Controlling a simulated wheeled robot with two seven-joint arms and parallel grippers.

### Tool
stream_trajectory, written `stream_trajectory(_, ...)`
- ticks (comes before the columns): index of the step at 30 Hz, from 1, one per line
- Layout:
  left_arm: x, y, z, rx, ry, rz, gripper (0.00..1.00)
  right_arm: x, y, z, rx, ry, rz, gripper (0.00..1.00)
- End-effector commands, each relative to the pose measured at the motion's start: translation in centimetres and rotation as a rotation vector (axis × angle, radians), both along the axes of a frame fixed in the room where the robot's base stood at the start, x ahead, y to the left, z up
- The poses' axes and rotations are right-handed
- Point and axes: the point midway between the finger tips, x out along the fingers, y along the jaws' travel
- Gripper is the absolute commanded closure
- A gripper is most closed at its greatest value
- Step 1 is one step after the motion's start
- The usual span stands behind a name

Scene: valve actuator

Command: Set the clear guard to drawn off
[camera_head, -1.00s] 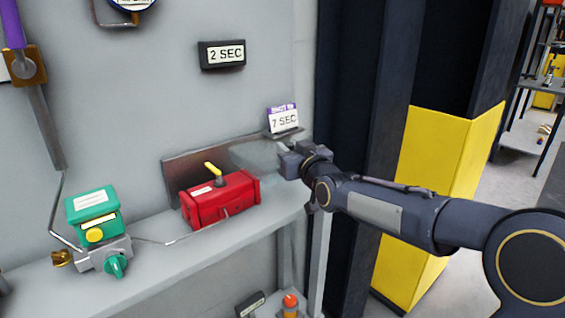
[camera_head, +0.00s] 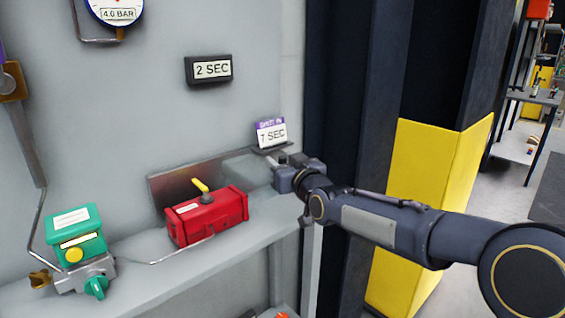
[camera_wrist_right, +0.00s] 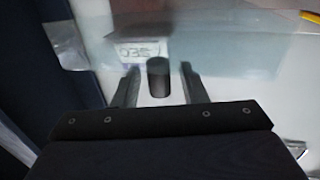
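The clear guard (camera_head: 246,167) is a see-through panel at the right end of the red valve actuator (camera_head: 208,218), by the wall plate. It also shows as a pale transparent sheet in the right wrist view (camera_wrist_right: 225,55). My right gripper (camera_head: 276,172) is at the guard's right end. In the right wrist view its two fingers (camera_wrist_right: 160,82) are apart, with a dark round knob (camera_wrist_right: 157,76) between them. I see gaps between the knob and both fingers. The actuator's yellow lever (camera_head: 200,185) is on top. My left gripper is not in view.
A "7 SEC" card (camera_head: 271,134) stands on a small ledge just above my right gripper. A green-topped box (camera_head: 76,235) sits on the shelf (camera_head: 170,278) at the left. A dark column (camera_head: 345,110) is right of the panel.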

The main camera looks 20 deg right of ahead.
Motion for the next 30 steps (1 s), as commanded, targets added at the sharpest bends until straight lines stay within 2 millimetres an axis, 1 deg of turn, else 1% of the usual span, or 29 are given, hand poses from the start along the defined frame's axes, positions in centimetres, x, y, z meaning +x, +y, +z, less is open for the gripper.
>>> stream_trajectory(2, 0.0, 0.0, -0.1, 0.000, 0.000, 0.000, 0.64, -0.6, -0.1, 0.1, 0.000, -0.002, 0.000, 0.61)
stream_trajectory(5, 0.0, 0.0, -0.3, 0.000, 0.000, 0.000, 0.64, -2.1, -0.2, 0.0, 0.000, -0.002, 0.000, 0.61)
stream_trajectory(9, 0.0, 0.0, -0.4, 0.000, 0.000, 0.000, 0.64, -4.6, -0.5, 0.1, 0.002, -0.003, -0.001, 0.61)
stream_trajectory(12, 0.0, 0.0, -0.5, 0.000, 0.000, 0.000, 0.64, -6.1, -0.6, 0.1, 0.001, -0.003, -0.001, 0.61)
stream_trajectory(15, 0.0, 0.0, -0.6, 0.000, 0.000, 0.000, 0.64, -7.1, -0.7, 0.0, 0.000, -0.002, -0.001, 0.61)
stream_trajectory(19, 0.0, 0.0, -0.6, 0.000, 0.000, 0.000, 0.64, -7.7, -0.7, 0.0, 0.000, 0.000, 0.000, 0.61)
stream_trajectory(30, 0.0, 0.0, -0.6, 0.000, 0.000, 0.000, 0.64, -7.7, -0.7, 0.0, 0.000, 0.000, 0.000, 0.61)
